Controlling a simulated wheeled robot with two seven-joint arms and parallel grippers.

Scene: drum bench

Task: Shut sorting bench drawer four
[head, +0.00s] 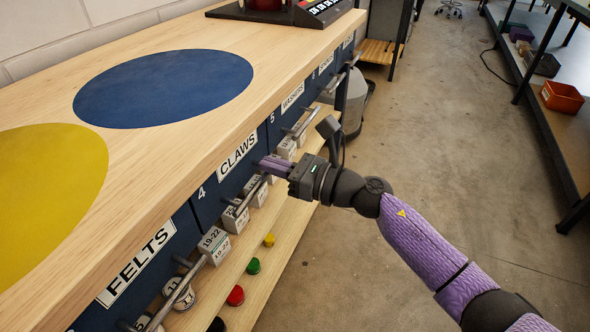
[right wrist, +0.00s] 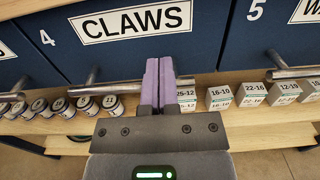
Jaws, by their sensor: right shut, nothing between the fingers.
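Drawer four (head: 209,205) is the dark blue front marked 4 and CLAWS in the bench. It looks about level with the fronts beside it; I see no clear gap. It also fills the upper middle of the right wrist view (right wrist: 120,58). Its grey bar handle (head: 250,196) runs along the lower front. In the right wrist view the fingers (right wrist: 158,62) cross in front of the handle. Whether they touch the front, I cannot tell. My left gripper is out of view.
The FELTS drawer (head: 150,262) is left of drawer four; drawer five (head: 285,112), marked WASHERS, is right. Numbered boxes (head: 214,244) and coloured round pieces (head: 236,295) stand on the shelf below. The floor (head: 440,150) right of the bench is clear up to a rack (head: 548,95).

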